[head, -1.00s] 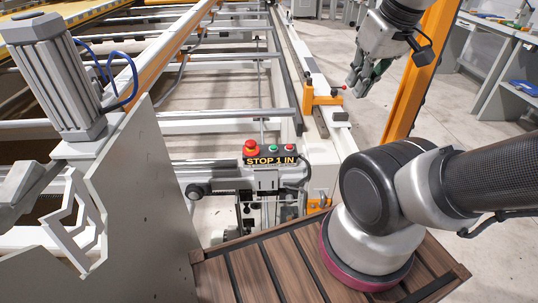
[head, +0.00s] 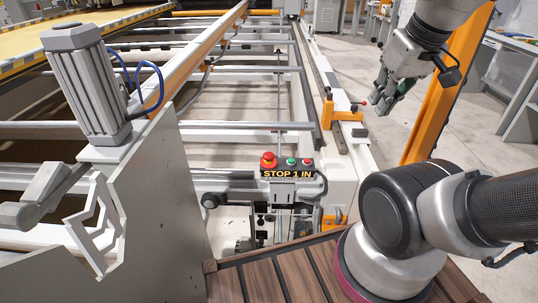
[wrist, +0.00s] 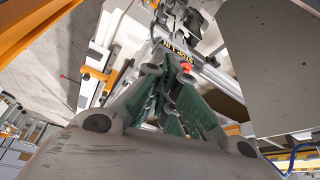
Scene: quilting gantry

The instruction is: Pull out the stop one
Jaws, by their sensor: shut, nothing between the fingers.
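The red mushroom stop button (head: 268,160) stands at the left end of a small dark control box labelled "STOP 1 IN" (head: 289,173). The button looks raised on a yellow base. It also shows as a red spot in the wrist view (wrist: 186,67), just beyond my green-padded fingers. My gripper (head: 383,104) hangs up and to the right of the box in the head view, well apart from it. It points downward, shut and empty. In the wrist view my gripper (wrist: 170,72) hides part of the box.
An orange bracket (head: 342,108) with a red-knobbed lever lies near my gripper. A grey side plate with a cylinder (head: 88,85) stands left. An orange post rises right.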

